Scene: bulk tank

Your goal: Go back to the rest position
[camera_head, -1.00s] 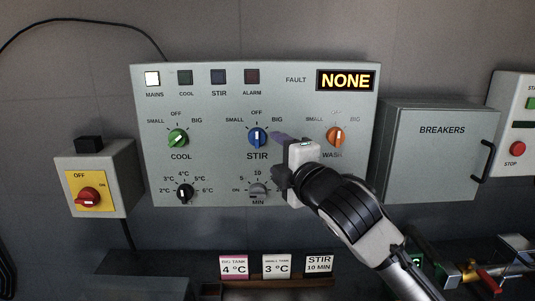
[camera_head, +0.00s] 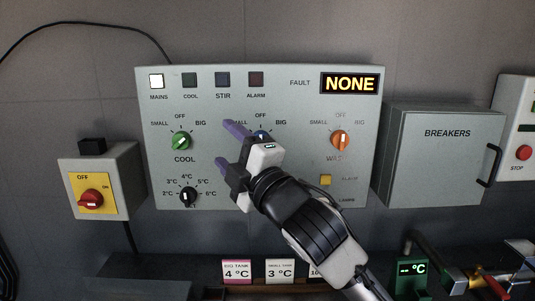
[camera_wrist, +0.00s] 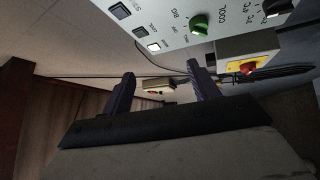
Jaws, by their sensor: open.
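My gripper (camera_head: 230,146) is open and empty, in front of the grey control panel (camera_head: 300,105), with its two purple fingers apart. It covers most of the blue STIR knob (camera_head: 262,134) and hides the small timer dial below it. The green COOL knob (camera_head: 182,141) is left of the fingers, and the orange WASH knob (camera_head: 340,140) is to the right. In the wrist view both fingers (camera_wrist: 157,88) stand apart with nothing between them, and the green knob (camera_wrist: 199,24) shows beyond them at the top.
A red rotary switch on a yellow plate (camera_head: 91,200) is at the left. The breakers box (camera_head: 440,150) sticks out at the right. Label cards (camera_head: 237,271) stand on a ledge below the panel.

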